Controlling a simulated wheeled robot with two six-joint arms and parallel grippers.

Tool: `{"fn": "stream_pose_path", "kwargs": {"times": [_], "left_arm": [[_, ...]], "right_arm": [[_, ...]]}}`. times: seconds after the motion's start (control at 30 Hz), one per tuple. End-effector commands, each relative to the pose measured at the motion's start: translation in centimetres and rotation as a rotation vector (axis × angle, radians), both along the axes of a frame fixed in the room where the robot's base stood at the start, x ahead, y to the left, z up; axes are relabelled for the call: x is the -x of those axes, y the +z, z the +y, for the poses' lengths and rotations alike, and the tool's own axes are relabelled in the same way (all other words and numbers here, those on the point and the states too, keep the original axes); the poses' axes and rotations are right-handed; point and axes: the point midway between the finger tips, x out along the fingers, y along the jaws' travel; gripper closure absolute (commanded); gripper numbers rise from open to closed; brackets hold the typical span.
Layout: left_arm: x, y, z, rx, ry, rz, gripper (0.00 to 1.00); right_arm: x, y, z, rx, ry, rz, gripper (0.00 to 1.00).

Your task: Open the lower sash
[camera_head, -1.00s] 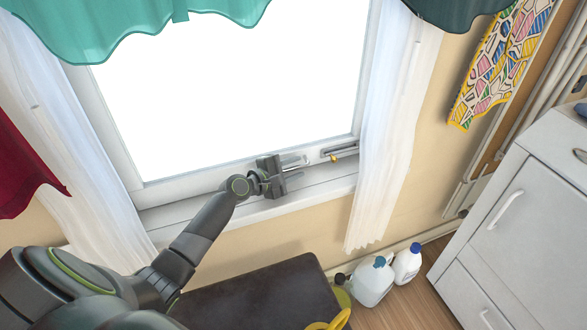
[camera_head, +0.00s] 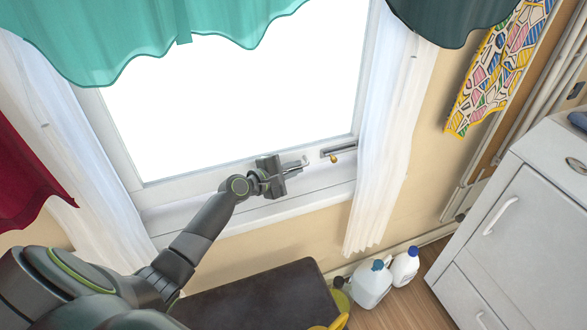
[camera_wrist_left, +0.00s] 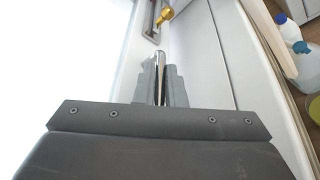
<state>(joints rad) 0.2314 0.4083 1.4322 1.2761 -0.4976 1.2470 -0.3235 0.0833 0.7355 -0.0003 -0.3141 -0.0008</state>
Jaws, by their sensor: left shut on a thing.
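The lower sash is a white-framed window with a bright pane (camera_head: 230,100); its bottom rail (camera_head: 205,181) runs just above the sill. A metal bar handle (camera_head: 297,164) sticks out past my left gripper (camera_head: 283,172) at the rail's right part. My left gripper is shut on this handle. A brass-knobbed latch (camera_head: 335,156) in a slotted plate lies right of the handle, apart from the gripper. My right gripper is not in view.
A teal valance (camera_head: 150,40) hangs above, with white curtains (camera_head: 385,150) at both sides. A dark-topped piece (camera_head: 260,295) stands below the window. Bottles (camera_head: 371,285) stand on the floor beside a white cabinet (camera_head: 515,225).

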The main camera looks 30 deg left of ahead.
Motion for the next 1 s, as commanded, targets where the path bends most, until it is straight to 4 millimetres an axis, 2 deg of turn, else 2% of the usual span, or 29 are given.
{"fn": "stream_pose_path", "kwargs": {"times": [0.03, 0.17, 0.5, 0.8, 1.0], "left_arm": [[-0.2, 2.4, 0.0, -0.004, 0.000, -0.009, 1.00], [-0.2, 5.2, 0.0, -0.005, 0.001, -0.011, 1.00], [-0.2, 12.1, 0.0, -0.005, 0.001, -0.014, 1.00], [-0.3, 16.4, 0.0, -0.003, 0.001, -0.014, 1.00], [-0.3, 17.8, 0.0, -0.003, 0.001, -0.013, 1.00]], "right_arm": [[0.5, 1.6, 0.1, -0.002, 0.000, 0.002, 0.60], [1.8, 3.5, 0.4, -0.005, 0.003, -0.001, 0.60], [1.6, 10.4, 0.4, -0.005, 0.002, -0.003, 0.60], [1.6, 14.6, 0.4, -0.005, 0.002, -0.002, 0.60], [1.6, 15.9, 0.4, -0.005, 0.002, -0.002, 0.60]]}}
